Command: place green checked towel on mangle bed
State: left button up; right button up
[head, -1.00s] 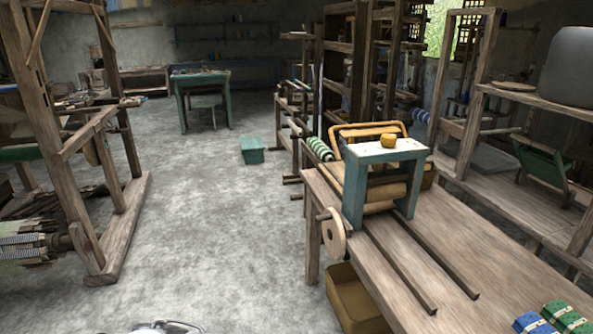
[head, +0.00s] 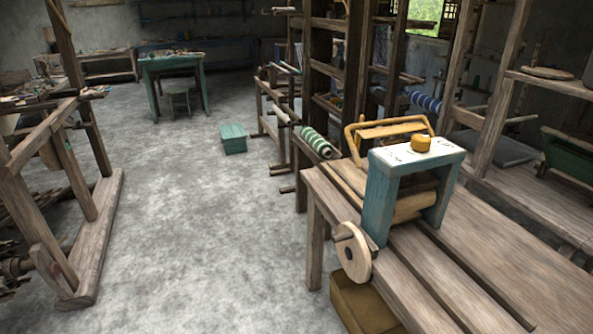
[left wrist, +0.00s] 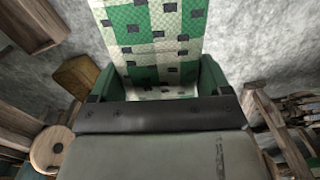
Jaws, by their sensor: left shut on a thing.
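The green checked towel (left wrist: 155,40), green and cream with dark squares, fills the upper middle of the left wrist view. My left gripper (left wrist: 158,82) is shut on it, with a green finger on each side; the towel's near end is partly hidden. In the head view the mangle stands on a wooden bench, with a teal frame (head: 380,205), wooden rollers (head: 412,206) and a round crank wheel (head: 353,254). The mangle bed (head: 440,275) runs along the bench between two rails. The wheel also shows at lower left in the left wrist view (left wrist: 50,148). Neither gripper shows in the head view.
A yellow object (head: 421,143) sits on top of the mangle frame. A brown box (head: 358,302) stands on the floor by the bench. Wooden loom frames (head: 95,240) stand at left.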

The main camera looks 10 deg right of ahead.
aim_at(358, 178)
jog(key=i+j, duration=0.1)
jog(key=i, duration=0.25)
jog(key=i+j+u, duration=0.15)
jog(key=i, duration=0.2)
jog(key=i+z, duration=0.2)
jog(key=z, duration=0.2)
jog(key=i+j+z, duration=0.15)
jog(key=z, duration=0.25)
jog(key=i+j+z, duration=0.1)
jog(key=z, duration=0.25)
jog(key=i+j+z, duration=0.15)
jog(key=z, duration=0.25)
